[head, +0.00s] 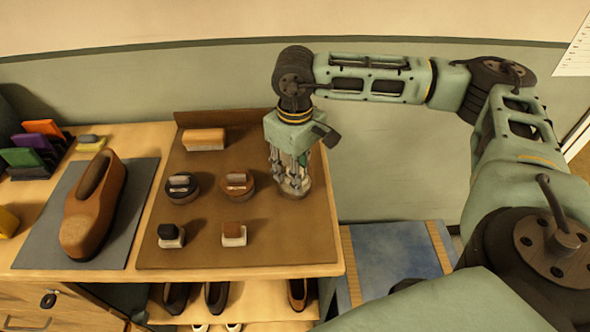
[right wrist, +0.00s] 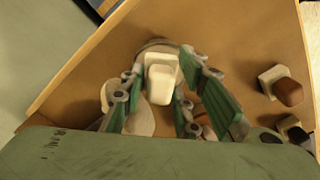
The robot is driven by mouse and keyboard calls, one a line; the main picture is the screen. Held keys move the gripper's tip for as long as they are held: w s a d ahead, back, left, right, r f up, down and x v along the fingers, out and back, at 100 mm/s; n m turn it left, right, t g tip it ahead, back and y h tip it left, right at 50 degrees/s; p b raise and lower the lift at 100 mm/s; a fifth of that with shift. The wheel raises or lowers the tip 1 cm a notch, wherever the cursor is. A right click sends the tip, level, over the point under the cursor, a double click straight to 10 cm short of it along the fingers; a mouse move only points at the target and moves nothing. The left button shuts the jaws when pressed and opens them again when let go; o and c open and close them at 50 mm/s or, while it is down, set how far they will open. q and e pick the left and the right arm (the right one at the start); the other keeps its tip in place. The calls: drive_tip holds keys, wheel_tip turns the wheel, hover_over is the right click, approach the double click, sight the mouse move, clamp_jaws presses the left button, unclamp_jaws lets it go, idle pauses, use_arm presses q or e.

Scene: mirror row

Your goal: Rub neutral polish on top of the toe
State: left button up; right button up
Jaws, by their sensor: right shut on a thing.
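A brown leather shoe (head: 93,205) stands on a grey mat (head: 134,228) at the left of the bench, its toe pointing to the front edge. My right gripper (head: 294,186) is far to the right of the shoe, low over the right side of the brown board. It is shut on a cream block (right wrist: 162,80), which looks like a dauber. A round tin (head: 301,193) shows under the fingertips, partly hidden by them. I cannot tell whether the block touches it. A pale round disc (right wrist: 137,118) lies beside the block in the right wrist view. My left gripper is out of view.
The brown board (head: 205,258) holds a dark tin (head: 180,195), a brown tin (head: 236,193), a black-tipped dauber (head: 171,236), a brown-tipped dauber (head: 234,235) and an orange-brown block (head: 204,139).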

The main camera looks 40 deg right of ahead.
drive_tip(key=shift+f+b, duration=0.1)
drive_tip(key=shift+b, duration=0.2)
idle(1.3)
drive_tip(key=shift+r+p, duration=0.5)
drive_tip(key=shift+r, duration=0.35)
drive_tip(key=shift+r+p, duration=1.35)
drive_tip(key=shift+r, duration=1.4)
drive_tip(key=s+a+r+m, duration=0.2)
drive_tip(key=s+a+r, duration=0.1)
drive_tip(key=a, duration=0.6)
drive_tip(key=shift+s+m, duration=0.3)
drive_tip(key=shift+s, duration=0.2)
drive_tip(key=shift+a+r, duration=0.1)
drive_tip(key=shift+a, duration=0.1)
